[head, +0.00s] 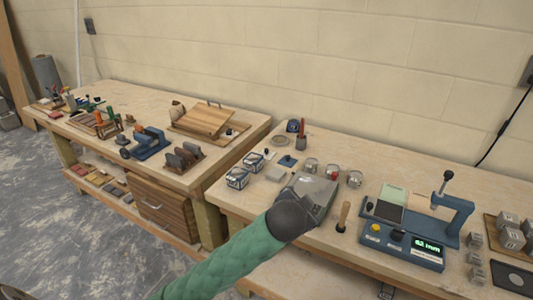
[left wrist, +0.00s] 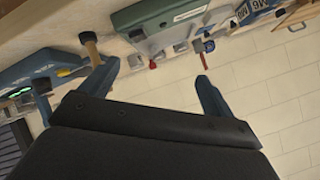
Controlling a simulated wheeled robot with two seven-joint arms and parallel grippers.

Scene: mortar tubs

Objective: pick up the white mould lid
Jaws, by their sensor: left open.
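A small pale, whitish flat block (head: 275,174), which looks like the white mould lid, lies on the right-hand bench among small tins. I cannot pick it out surely in the left wrist view. My left gripper (left wrist: 155,72) is open, with its two blue-grey fingers wide apart and nothing between them. In the head view my green-sleeved arm reaches over the bench front, its wrist to the right of and nearer than the pale block. The fingertips cannot be made out there. My right gripper is not in view.
A grey-green case with a label (left wrist: 170,18) is near the fingers. A wooden-handled tool (head: 343,216) and a blue press with a green display (head: 420,246) stand to the right. Clear-sided boxes (head: 237,177) are left of the block; several metal tins (head: 354,179) stand right.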

